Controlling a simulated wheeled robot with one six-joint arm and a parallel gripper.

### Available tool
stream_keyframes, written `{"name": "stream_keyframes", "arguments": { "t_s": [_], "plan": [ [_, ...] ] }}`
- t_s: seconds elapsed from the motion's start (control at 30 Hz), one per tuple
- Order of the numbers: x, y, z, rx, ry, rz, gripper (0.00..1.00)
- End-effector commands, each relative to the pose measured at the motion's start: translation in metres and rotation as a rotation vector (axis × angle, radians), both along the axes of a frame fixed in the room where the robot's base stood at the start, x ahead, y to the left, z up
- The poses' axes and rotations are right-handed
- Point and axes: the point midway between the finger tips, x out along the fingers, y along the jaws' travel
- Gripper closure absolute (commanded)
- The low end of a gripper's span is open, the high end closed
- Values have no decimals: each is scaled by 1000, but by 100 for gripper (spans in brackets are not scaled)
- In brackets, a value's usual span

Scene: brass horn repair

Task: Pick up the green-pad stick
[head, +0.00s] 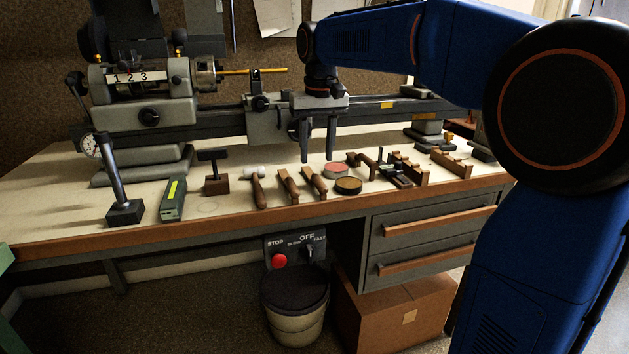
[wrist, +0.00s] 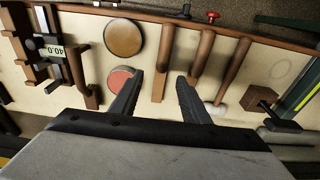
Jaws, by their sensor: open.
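Two short wooden sticks lie side by side on the bench: a left one (head: 288,186) and a right one (head: 315,184). No green pad can be made out on either, so I cannot tell which is the green-pad stick. My gripper (head: 317,159) is open and empty, pointing down above and behind the right stick. In the wrist view, my open fingers (wrist: 160,77) straddle the line of that right stick (wrist: 163,55). The left stick (wrist: 203,50) lies just outside the right-hand finger there.
A white-headed mallet (head: 258,186) lies left of the sticks. Two round tins, one reddish (head: 336,168) and one brown-topped (head: 348,186), sit close on the right. Wooden racks (head: 409,167) stand farther right. A lathe (head: 150,108) runs along the back.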

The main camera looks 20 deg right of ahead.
Motion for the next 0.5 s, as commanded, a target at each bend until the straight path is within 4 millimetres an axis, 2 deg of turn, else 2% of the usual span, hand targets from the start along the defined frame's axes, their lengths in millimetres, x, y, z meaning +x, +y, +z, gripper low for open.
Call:
{"name": "stream_keyframes", "arguments": {
  "t_s": [0.1, 0.33, 0.5],
  "plan": [
    [1, 0, -12, 0, 0, 0, 58],
    [4, 1, -26, 0, 1, 0, 58],
    [9, 4, -49, 0, 2, 1, 58]
  ]
}}
